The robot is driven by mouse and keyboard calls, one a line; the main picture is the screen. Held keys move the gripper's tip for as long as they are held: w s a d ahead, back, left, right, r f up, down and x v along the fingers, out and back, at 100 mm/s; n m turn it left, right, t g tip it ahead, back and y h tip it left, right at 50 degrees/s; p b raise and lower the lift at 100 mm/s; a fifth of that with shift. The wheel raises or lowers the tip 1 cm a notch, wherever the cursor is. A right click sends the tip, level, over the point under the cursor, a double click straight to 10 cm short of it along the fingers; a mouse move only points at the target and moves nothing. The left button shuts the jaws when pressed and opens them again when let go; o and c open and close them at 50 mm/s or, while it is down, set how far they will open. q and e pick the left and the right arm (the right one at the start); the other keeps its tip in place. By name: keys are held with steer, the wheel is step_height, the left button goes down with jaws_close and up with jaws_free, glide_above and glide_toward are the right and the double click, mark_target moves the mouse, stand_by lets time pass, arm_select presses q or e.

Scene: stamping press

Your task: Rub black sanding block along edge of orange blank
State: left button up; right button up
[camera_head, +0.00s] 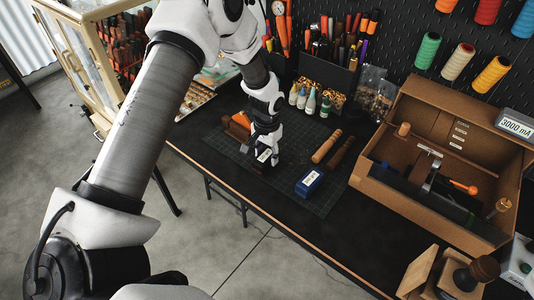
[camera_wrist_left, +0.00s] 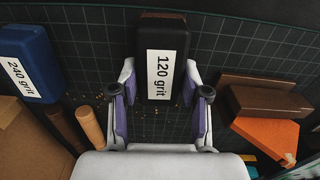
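The black sanding block (camera_head: 261,166) is at the middle of the cutting mat, directly under my left gripper (camera_head: 265,152). In the left wrist view the block (camera_wrist_left: 182,52) carries a white "120 grit" label and sits between the two fingers (camera_wrist_left: 161,85) of my left gripper, which appear closed against its sides. I cannot tell whether it is lifted. The orange blank (camera_head: 238,131) lies on the mat to the left, close to the block and partly hidden; it shows at right in the wrist view (camera_wrist_left: 266,134). My right gripper is not in view.
A brown block (camera_wrist_left: 262,100) lies beside the orange blank. A blue "240 grit" block (camera_head: 309,183) and two wooden cylinders (camera_head: 326,146) lie to the right on the mat. A cardboard box (camera_head: 400,187) stands farther right. Small bottles (camera_head: 310,101) stand behind.

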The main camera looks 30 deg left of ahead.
mark_target(267, 153)
arm_select(q)
steer(key=o, duration=0.3)
steer(key=shift+s+r, duration=0.1)
steer(key=shift+s, duration=0.1)
steer(key=shift+w, duration=0.1)
jaws_close()
steer(key=shift+w+a, duration=0.1)
steer(key=shift+w, duration=0.1)
steer(key=shift+w+r+p, duration=0.1)
steer(key=shift+w+p, duration=0.05)
steer(key=shift+p, duration=0.15)
steer(key=r+p, duration=0.1)
steer(key=r, duration=0.1)
steer(key=r+p, duration=0.1)
steer(key=shift+s+r+p, duration=0.25)
steer(key=shift+r+p, duration=0.05)
steer(key=shift+p, duration=0.05)
steer(key=shift+w+r+p, duration=0.1)
steer(key=shift+r+p, duration=0.35)
steer(key=shift+r, duration=0.05)
steer(key=shift+f, duration=0.1)
